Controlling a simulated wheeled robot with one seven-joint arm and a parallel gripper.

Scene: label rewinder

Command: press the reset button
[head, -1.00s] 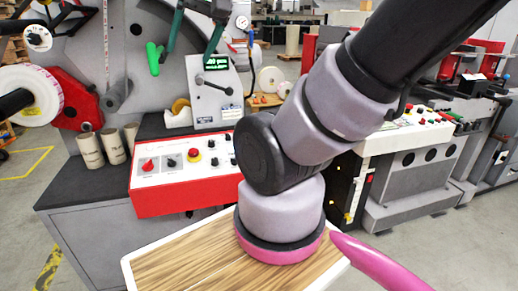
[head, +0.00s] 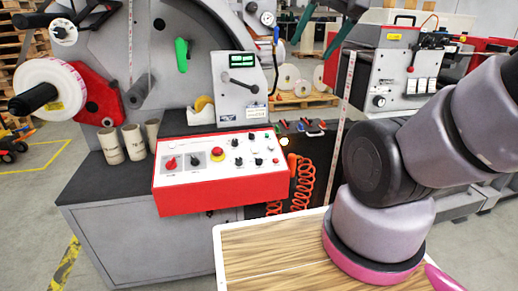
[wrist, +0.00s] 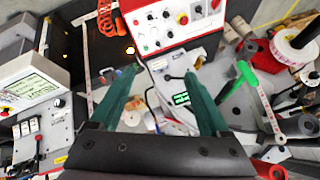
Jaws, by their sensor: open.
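The red and white control panel (head: 220,170) faces me on the front of the grey machine in the head view. It carries a red knob, several black knobs, a red mushroom button on yellow (head: 217,154) and small buttons along its upper right. Its labels are too small to read, so I cannot tell which one is the reset button. The panel shows upside down at the top of the wrist view (wrist: 165,22). My gripper (wrist: 161,72) is open and empty, its two green fingers apart and short of the panel in that picture.
A lever unit with a green display (head: 240,85) stands behind the panel. Cardboard cores (head: 133,142) and a label roll (head: 50,88) are at left. Orange coiled hoses (head: 302,182) hang right of the panel. A wooden-topped surface (head: 270,250) is in front.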

